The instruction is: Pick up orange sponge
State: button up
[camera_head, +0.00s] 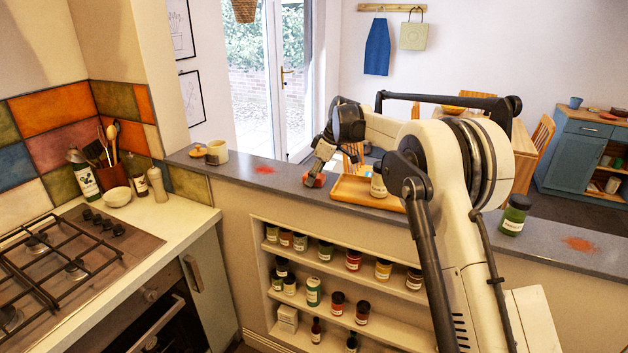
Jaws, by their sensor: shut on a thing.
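A small orange-red block, which looks like the orange sponge (320,180), is at the grey counter ledge, left of the wooden tray. My gripper (313,179) points down at it and is shut on it. The fingers cover part of the sponge. I cannot tell whether the sponge touches the ledge or is slightly above it.
The wooden tray (350,189) with a jar (378,186) stands just right of my gripper. A cream mug (217,152) and a lid (198,151) stand at the ledge's left end. Reddish stains (265,170) mark the ledge. A green jar (515,214) stands far right.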

aim_at(307, 175)
jog(key=shift+r, duration=0.15)
jog(key=shift+r, duration=0.25)
jog(key=r, duration=0.2)
jog(key=r+b, duration=0.1)
jog(key=shift+s+a+r, duration=0.25)
jog(key=shift+r, duration=0.1)
jog(key=s+a+r+b, duration=0.1)
jog(key=s+a+r, duration=0.5)
jog(key=s+a, duration=0.1)
jog(key=shift+s+r, duration=0.3)
jog(key=shift+s, duration=0.45)
jog(key=shift+o, duration=0.6)
